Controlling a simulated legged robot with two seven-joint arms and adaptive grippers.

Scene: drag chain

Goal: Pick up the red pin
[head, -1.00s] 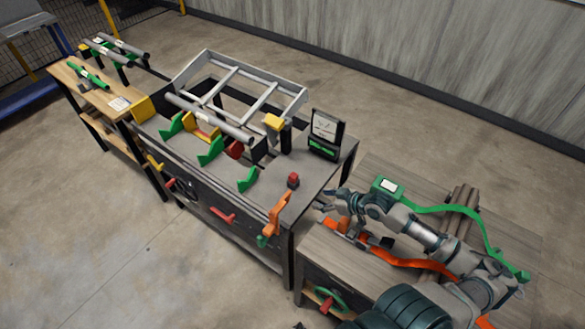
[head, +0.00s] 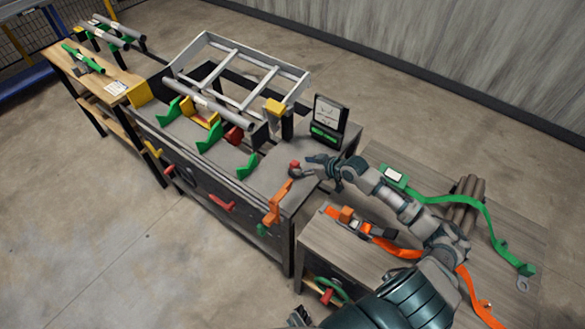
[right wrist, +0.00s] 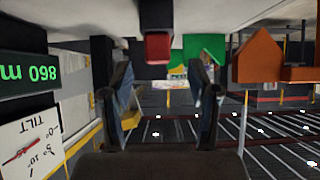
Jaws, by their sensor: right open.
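A small red block-like piece, which looks like the red pin (head: 294,165), stands on a dark base near the front right of the grey workbench (head: 233,160). In the right wrist view, which is upside down, the red piece (right wrist: 158,46) shows just beyond the fingertips, between their lines. My right gripper (head: 312,168) is open and empty, close to the right side of the red piece and apart from it. In the right wrist view its two fingers (right wrist: 163,75) are spread wide.
A gauge with a green display (head: 327,122) stands behind the right gripper. An orange bracket (head: 279,200) is at the bench's front edge. A grey pipe (head: 205,100) lies on green supports, with a red cylinder (head: 233,134) near its end. A wooden table (head: 350,255) holds orange and green parts.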

